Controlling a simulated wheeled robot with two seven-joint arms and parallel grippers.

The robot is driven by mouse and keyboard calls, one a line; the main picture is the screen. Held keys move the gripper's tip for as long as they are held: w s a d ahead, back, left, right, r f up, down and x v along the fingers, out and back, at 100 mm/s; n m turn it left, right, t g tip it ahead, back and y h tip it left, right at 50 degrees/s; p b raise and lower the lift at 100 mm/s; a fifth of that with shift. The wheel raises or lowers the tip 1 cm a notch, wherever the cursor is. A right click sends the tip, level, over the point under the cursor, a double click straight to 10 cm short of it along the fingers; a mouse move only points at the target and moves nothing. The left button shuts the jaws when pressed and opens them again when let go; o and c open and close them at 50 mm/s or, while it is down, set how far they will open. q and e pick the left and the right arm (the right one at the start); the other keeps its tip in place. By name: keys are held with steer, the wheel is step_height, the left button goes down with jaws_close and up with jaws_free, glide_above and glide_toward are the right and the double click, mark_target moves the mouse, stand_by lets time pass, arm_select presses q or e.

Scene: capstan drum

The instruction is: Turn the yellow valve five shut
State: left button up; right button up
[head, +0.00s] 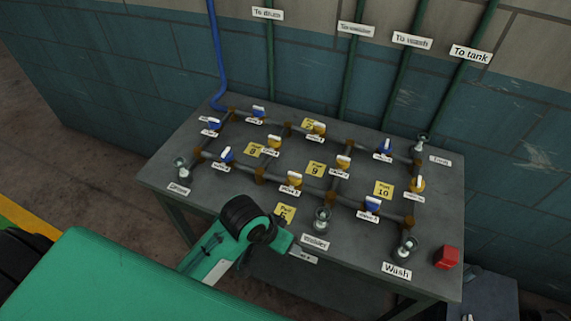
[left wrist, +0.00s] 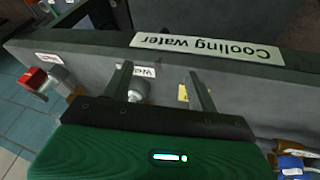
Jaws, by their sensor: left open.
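Several yellow valves sit on the pipe grid on the grey table: at the back (head: 317,128), left of centre (head: 273,140), in the middle (head: 344,161), at the front (head: 294,179) and at the right (head: 417,184). Their number labels are too small to read, so I cannot tell which is five. My left gripper is open and empty in the left wrist view (left wrist: 162,85), over the table's front edge, with a glass-topped fitting (left wrist: 138,88) seen between its fingers. My right gripper is not in view.
Blue valves (head: 371,204) share the pipe grid. Glass-topped fittings stand at the left (head: 182,167), front (head: 322,218), right front (head: 407,247) and back right (head: 422,141). A red block (head: 446,257) is at the right front corner. A tiled wall with vertical pipes stands behind.

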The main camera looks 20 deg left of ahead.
arm_select(q)
steer(key=shift+m+g, duration=0.3)
steer(key=shift+m, duration=0.1)
steer(key=w+d+r, duration=0.1)
steer(key=w, duration=0.1)
steer(key=w+d+r, duration=0.1)
steer(key=w+r, duration=0.1)
steer(key=shift+d, duration=0.4)
steer(key=w+r+g, duration=0.1)
steer(key=w+r, duration=0.3)
steer(key=w, duration=0.2)
steer(key=n+g+y, duration=0.2)
steer(key=n+y, duration=0.1)
glide_toward(295, 174)
step_height(295, 174, down, 8)
steer(key=shift+s+d+p, duration=0.1)
steer(key=shift+p, duration=1.05)
steer(key=shift+f, duration=0.75)
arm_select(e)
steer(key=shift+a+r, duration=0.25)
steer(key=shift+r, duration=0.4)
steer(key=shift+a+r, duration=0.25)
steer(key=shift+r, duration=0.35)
arm_select(q)
steer(key=shift+c, duration=0.5)
